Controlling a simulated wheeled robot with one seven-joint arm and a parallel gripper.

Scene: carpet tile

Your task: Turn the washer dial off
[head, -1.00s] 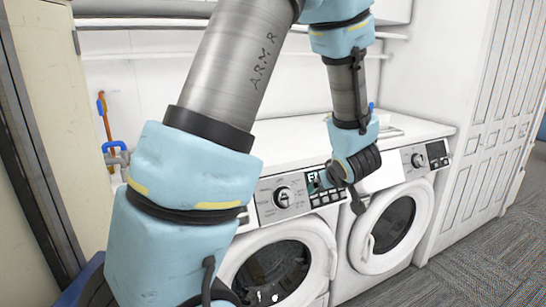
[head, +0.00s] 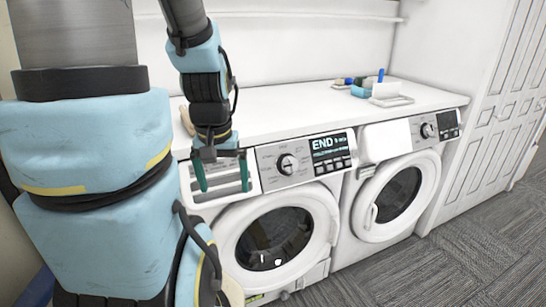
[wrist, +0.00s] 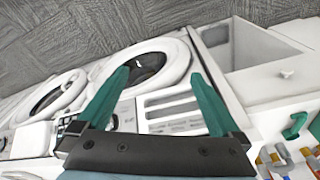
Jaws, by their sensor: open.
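The left front-loading machine has a round silver dial (head: 287,163) on its control panel, beside a lit display (head: 328,145) reading END. My gripper (head: 222,176) is open and empty. Its teal fingers point down in front of the detergent drawer area (head: 190,186), left of the dial and apart from it. In the wrist view my gripper (wrist: 158,76) shows its two fingers spread wide, with the drawer panel (wrist: 168,110) between them. The dial is not clearly visible there; the left finger covers part of the control panel (wrist: 126,114).
The right machine has its own dial (head: 427,130) and a round door (head: 398,197). Small items and a white tray (head: 391,101) sit on the white countertop (head: 290,107). In the wrist view, a white cabinet (wrist: 262,62) and several colourful items (wrist: 283,160) are at right. The carpet in front is open.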

